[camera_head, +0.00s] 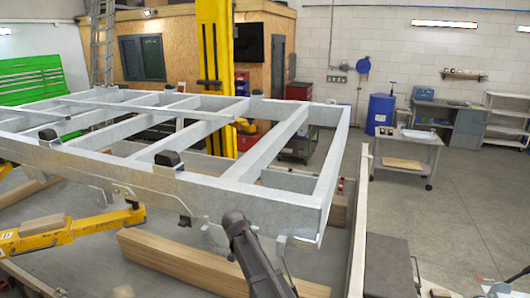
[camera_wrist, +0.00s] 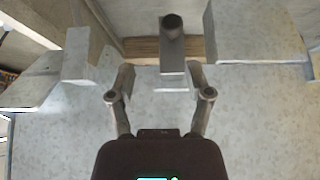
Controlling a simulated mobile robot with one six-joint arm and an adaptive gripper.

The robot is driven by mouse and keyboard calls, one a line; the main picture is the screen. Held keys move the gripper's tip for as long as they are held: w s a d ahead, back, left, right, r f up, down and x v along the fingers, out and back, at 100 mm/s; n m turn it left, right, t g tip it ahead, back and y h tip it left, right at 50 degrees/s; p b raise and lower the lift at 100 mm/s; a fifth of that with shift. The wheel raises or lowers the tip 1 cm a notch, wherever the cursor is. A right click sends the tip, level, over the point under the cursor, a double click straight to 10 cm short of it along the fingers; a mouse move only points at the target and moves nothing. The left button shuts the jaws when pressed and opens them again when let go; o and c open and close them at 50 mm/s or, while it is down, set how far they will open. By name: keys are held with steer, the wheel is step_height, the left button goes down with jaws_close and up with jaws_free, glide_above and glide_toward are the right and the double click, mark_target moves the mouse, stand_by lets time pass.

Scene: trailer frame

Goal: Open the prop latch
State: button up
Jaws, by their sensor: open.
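In the wrist view, a narrow grey metal piece with a dark round knob (camera_wrist: 172,25) stands just ahead of my gripper (camera_wrist: 160,80); it looks like the prop latch (camera_wrist: 173,58). My gripper's two fingers are spread apart, with the lower end of this piece near the gap between their tips. I cannot tell whether they touch it. In the head view, the grey trailer frame (camera_head: 250,188) spans the left and middle. My dark arm reaches up to its near side rail. The gripper and latch cannot be made out clearly there.
Grey metal plates (camera_wrist: 255,35) flank the latch in the wrist view. In the head view, a wooden beam (camera_head: 190,262) lies below the frame, and a yellow lift arm (camera_head: 60,232) is at left. A wheeled table (camera_head: 405,152) stands at right, with open floor around it.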

steer(key=s+d+f+n+g+y+b, duration=0.2)
steer(key=s+d+f+n+g+b, duration=0.2)
steer(key=s+d+f+b, duration=1.8)
step_height(320, 180, down, 4)
steer(key=s+d+g, duration=0.2)
steer(key=s, duration=0.1)
steer(key=shift+f+b, duration=0.15)
steer(key=shift+b, duration=0.15)
steer(key=shift+w, duration=0.1)
